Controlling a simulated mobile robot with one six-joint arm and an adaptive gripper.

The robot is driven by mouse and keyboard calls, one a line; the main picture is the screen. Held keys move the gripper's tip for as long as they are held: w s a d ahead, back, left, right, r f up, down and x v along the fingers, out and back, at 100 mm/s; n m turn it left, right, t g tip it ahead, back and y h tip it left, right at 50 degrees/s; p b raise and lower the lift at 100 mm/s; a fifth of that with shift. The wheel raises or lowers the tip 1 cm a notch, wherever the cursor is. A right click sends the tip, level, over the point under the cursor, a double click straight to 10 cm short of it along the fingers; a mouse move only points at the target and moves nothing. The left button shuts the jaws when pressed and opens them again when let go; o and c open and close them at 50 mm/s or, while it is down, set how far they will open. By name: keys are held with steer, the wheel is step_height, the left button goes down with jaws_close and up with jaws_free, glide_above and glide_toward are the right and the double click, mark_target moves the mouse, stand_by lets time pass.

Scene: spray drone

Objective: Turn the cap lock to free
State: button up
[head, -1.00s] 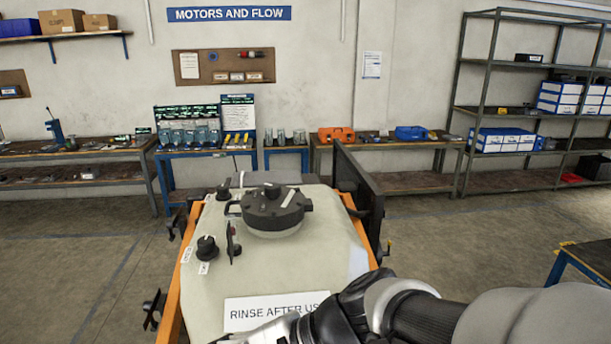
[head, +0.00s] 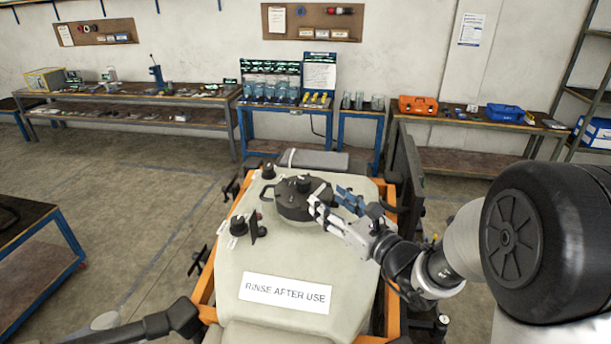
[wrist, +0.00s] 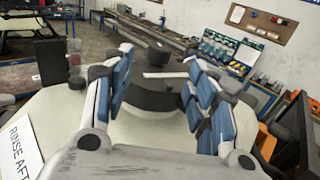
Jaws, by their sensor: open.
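A large dark round cap (head: 292,208) sits on top of the pale tank (head: 250,265). A smaller dark knob (wrist: 158,52) stands on the cap in the wrist view, with a pale strip (wrist: 165,75) beside it. I cannot tell which part is the lock or its setting. My gripper (head: 334,200) is at the cap's right side in the head view, open, with blue-padded fingers. In the wrist view the cap (wrist: 150,97) shows between the spread fingers (wrist: 160,88). I cannot tell whether they touch it. The fingers hide part of the cap.
Left of the cap, a black knob (head: 239,226) and an upright dark lever (head: 258,230) stand on the tank. A "RINSE AFTER USE" label (head: 286,293) lies in front. A dark panel (head: 409,180) rises at the tank's right. Workbenches line the back wall.

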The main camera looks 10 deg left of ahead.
mark_target(308, 183)
steer(key=p+x, duration=0.2)
steer(key=x, duration=0.9)
steer(key=shift+w+a, duration=0.15)
steer(key=shift+w, duration=0.1)
steer(key=c, duration=1.1)
